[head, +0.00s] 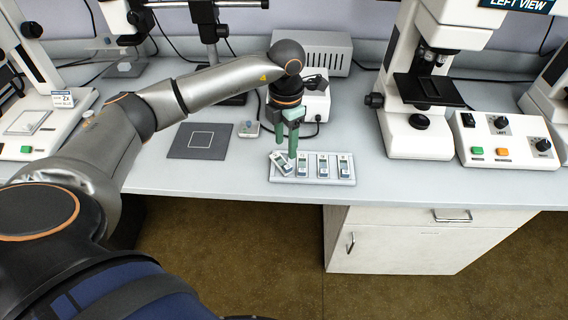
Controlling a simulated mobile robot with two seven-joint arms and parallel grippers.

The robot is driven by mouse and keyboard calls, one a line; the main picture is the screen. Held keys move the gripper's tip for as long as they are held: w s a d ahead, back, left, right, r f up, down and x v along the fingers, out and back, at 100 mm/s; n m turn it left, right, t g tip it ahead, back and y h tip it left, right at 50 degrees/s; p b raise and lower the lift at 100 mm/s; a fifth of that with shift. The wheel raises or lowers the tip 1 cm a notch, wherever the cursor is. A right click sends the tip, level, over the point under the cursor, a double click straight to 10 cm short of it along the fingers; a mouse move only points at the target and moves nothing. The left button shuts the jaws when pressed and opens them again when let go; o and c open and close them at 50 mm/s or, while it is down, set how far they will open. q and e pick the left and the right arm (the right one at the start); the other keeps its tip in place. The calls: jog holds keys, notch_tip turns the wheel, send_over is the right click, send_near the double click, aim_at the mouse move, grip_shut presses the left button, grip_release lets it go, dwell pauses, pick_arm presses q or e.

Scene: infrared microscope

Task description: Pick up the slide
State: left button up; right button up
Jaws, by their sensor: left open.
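A white slide holder (312,181) lies on the bench near its front edge. Several small labelled slides rest on it. The leftmost slide (281,163) is tilted and sits askew. The other slides, including a middle one (323,166) and the right one (344,166), stand straight in a row. My left gripper (287,149) has green fingers, points down and is open. It is over the left part of the holder, just behind the leftmost slides, and partly covers the view there. I cannot tell whether a fingertip touches a slide. My right gripper is not in view.
A white microscope (418,130) with a black stage stands to the right, beside a control box (503,141) with buttons and knobs. A dark square mat (203,140) lies left of the holder. The bench front edge is close.

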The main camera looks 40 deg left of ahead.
aim_at(285, 167)
pick_arm(q)
notch_tip(285, 167, down, 8)
jog(key=shift+s+f, duration=0.1)
dwell(0.4)
grip_shut()
dwell(0.3)
